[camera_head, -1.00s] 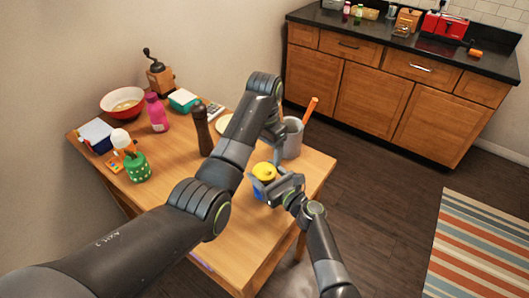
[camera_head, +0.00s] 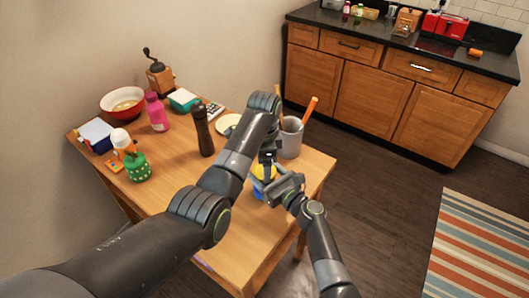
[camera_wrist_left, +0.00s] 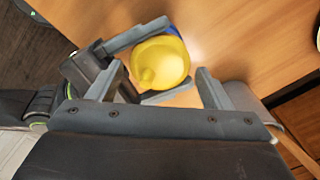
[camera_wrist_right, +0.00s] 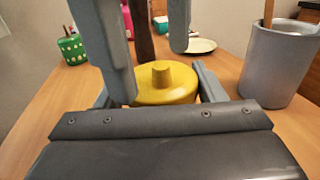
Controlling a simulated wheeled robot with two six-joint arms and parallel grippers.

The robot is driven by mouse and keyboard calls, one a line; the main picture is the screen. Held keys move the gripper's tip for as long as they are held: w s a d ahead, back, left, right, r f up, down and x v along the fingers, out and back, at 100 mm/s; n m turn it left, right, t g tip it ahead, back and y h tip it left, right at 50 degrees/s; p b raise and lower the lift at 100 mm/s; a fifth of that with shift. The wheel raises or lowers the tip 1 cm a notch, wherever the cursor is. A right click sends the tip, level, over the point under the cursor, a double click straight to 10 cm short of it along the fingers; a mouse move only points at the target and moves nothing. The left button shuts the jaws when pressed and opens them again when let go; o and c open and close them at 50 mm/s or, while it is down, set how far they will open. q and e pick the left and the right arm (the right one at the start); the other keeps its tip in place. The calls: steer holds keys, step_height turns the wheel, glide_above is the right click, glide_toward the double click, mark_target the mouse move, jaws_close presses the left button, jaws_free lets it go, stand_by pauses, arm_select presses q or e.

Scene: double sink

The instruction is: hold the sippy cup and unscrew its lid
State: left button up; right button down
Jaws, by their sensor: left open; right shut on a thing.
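The sippy cup has a blue body (camera_head: 257,188) and a yellow lid (camera_head: 259,172), and stands near the front right of the wooden table. My right gripper (camera_head: 270,186) is shut on the cup, one finger on each side. The lid with its spout fills the middle of the left wrist view (camera_wrist_left: 160,62) and also shows in the right wrist view (camera_wrist_right: 165,85). My left gripper (camera_wrist_left: 157,88) is open above the lid, its fingers pointing down and apart from it. The lid hides most of the cup body in the wrist views.
A grey utensil holder (camera_head: 290,138) stands just behind the cup. A dark pepper mill (camera_head: 202,132), a plate (camera_head: 228,122), a pink bottle (camera_head: 156,112) and a green pot (camera_head: 138,168) are further left. The table's front is partly clear.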

arm_select(q)
steer(key=shift+f, duration=1.55)
steer(key=shift+c, duration=0.2)
steer(key=c, duration=0.7)
steer(key=n, duration=0.4)
steer(key=shift+c, duration=0.2)
arm_select(e)
steer(key=shift+d+f, duration=0.1)
arm_select(q)
steer(key=o, duration=1.1)
steer(key=shift+d, duration=0.1)
